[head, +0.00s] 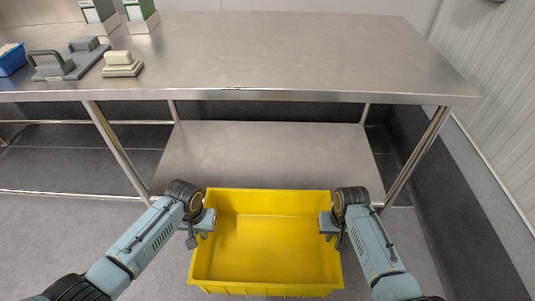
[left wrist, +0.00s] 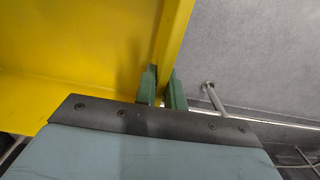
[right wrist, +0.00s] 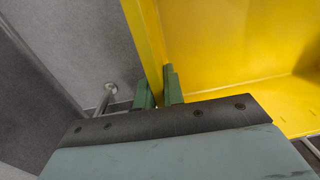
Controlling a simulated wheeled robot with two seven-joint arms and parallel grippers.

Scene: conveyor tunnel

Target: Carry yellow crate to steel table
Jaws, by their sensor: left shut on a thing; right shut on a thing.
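The yellow crate (head: 265,240) is empty and hangs between my two grippers, in front of the steel table (head: 270,60) and lower than its top. My left gripper (head: 207,226) is shut on the crate's left wall; in the left wrist view its green fingers (left wrist: 163,88) straddle the yellow wall (left wrist: 172,40). My right gripper (head: 328,226) is shut on the crate's right wall; in the right wrist view its green fingers (right wrist: 159,88) straddle the wall (right wrist: 145,40). The crate looks about level. Its underside is hidden.
On the tabletop's left stand a grey tool with a handle (head: 55,66), a beige block (head: 122,64), a blue basket (head: 11,60) and two boxes (head: 140,14). The tabletop's middle and right are clear. A lower shelf (head: 270,150) and table legs (head: 117,150) face me. A wall (head: 500,100) is at right.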

